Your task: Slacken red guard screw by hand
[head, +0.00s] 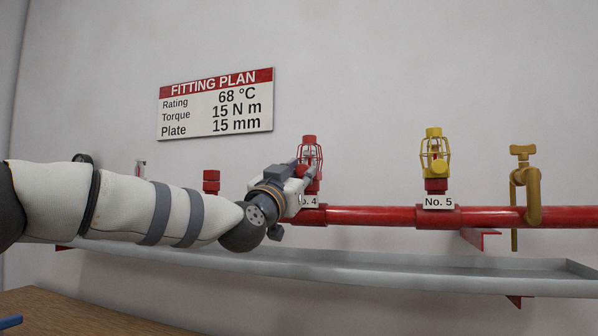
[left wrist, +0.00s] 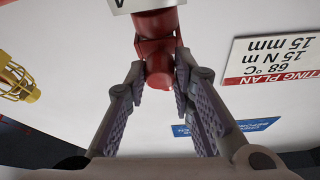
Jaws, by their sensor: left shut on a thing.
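The red guard (head: 309,150) is a wire cage with a red cap on the sprinkler at No. 4 of the red pipe. My left gripper (head: 304,176) is in front of its lower part and hides the screw in the head view. In the left wrist view, upside down, the round red guard screw (left wrist: 160,73) sits between the two fingertips. My left gripper (left wrist: 160,80) is shut on it. The No. 4 plate (head: 309,201) is partly covered by the gripper. My right gripper is not in view.
A red stub (head: 211,181) is left of my gripper. A grey trough (head: 400,275) runs below the pipe. A fitting plan sign (head: 215,104) hangs above.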

